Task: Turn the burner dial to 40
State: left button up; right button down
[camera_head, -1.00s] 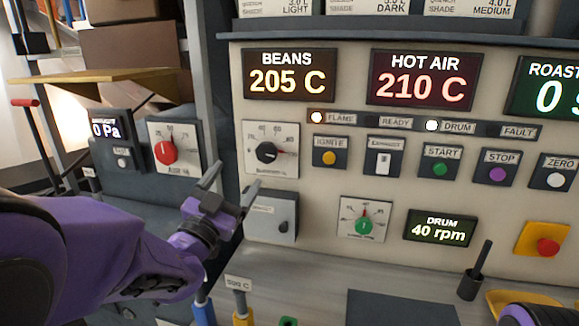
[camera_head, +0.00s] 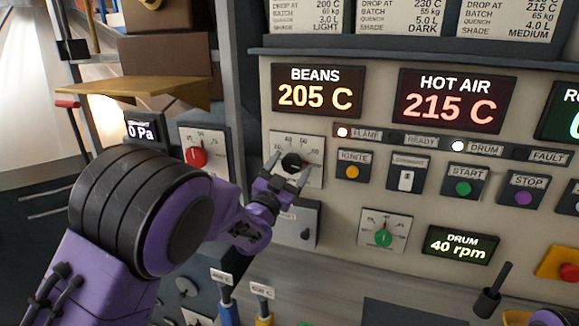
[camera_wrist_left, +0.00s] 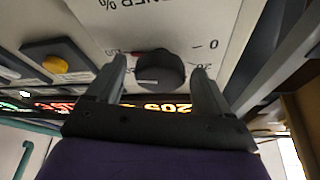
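The burner dial (camera_head: 293,162) is a black round knob on a white scale plate (camera_head: 312,146), left of the ignite button. My left gripper (camera_head: 289,170) is at the dial, with one finger on either side of the knob. In the left wrist view the knob (camera_wrist_left: 160,70) sits between the open fingertips, with a gap visible on both sides. That view is upside down, and the scale's 0 shows to the right of the knob. The fingers partly cover the plate, and the pointer's exact reading cannot be told. My right gripper is out of view; only a purple part of my right arm shows at bottom right.
A red dial (camera_head: 197,156) is on the left, and a green dial (camera_head: 383,237) is below right. The yellow ignite button (camera_head: 352,171) is close on the right. A grey latch box (camera_head: 300,224) is just under the burner plate. Displays are above.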

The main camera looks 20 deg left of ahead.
pick_arm(q)
jog(key=c, duration=0.9)
jog(key=shift+f+n, duration=0.1)
jog(key=shift+n, duration=0.2)
